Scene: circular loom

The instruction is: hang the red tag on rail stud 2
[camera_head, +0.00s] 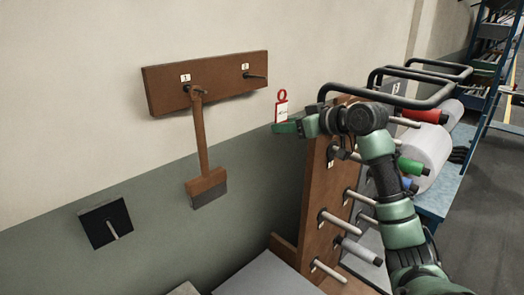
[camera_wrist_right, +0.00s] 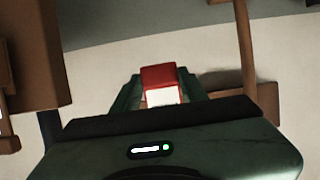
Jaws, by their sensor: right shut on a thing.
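The red tag (camera_head: 281,110) has a red ring at its top and a white label. My right gripper (camera_head: 287,127) is shut on its lower end and holds it upright in the air, to the right of and below the wall rail. The tag (camera_wrist_right: 159,80) also shows between the fingers in the right wrist view. The wooden wall rail (camera_head: 215,85) has stud 1 (camera_head: 188,88) at left and stud 2 (camera_head: 257,75) at right. Stud 2 is bare and apart from the tag. My left gripper is not in view.
A brush (camera_head: 203,160) with a wooden handle hangs from stud 1. A dark square plate (camera_head: 105,222) is on the wall at lower left. A wooden peg rack (camera_head: 315,210) with spools stands below my right arm. Black bar loops (camera_head: 425,78) are at right.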

